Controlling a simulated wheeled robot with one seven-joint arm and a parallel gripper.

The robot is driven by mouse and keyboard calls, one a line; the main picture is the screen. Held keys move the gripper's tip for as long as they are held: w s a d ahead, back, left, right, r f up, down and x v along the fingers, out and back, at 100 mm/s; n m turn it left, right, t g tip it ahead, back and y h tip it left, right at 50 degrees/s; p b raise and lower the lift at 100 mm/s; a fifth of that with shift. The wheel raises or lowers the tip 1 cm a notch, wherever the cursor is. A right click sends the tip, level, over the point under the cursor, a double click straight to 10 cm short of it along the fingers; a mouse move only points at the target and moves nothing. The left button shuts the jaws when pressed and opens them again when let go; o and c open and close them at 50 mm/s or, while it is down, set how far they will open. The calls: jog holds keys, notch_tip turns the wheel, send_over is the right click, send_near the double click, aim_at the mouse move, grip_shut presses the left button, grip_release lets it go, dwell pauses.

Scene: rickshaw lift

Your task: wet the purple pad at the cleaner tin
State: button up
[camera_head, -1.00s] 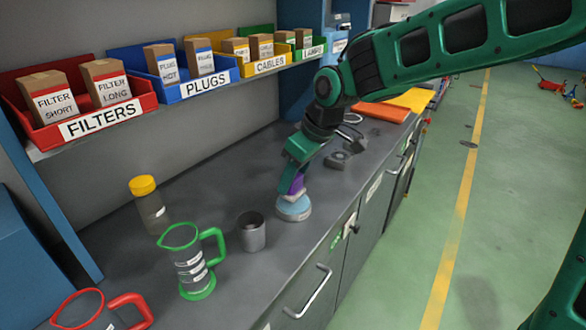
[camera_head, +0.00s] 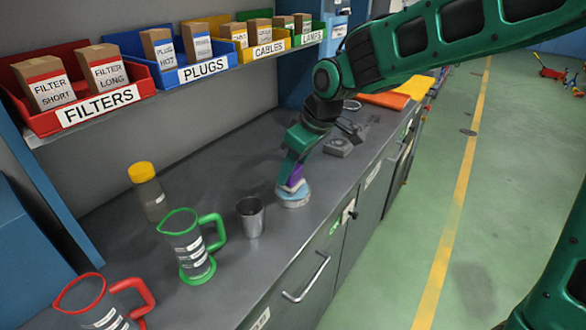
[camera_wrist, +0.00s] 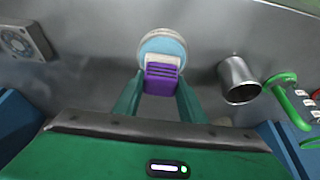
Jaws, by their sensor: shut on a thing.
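My gripper (camera_head: 287,178) is shut on the purple pad (camera_head: 295,177), with one finger on each side of it in the wrist view (camera_wrist: 160,85). The pad has a pale lower part that meets the light blue top of a round, low tin (camera_head: 294,199) on the bench. The tin also shows in the wrist view (camera_wrist: 161,43), just beyond the pad. The pad appears to touch the tin's top; its underside is hidden.
A grey metal cup (camera_head: 250,217) stands close left of the tin. A green-handled jug (camera_head: 188,246), a red-handled jug (camera_head: 100,305) and a yellow-capped bottle (camera_head: 147,190) stand further left. A grey block (camera_head: 340,147) lies behind. Labelled bins (camera_head: 100,108) sit on the shelf above.

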jog(key=shift+f, duration=0.55)
dwell(1.3)
jog(key=shift+r, duration=3.6)
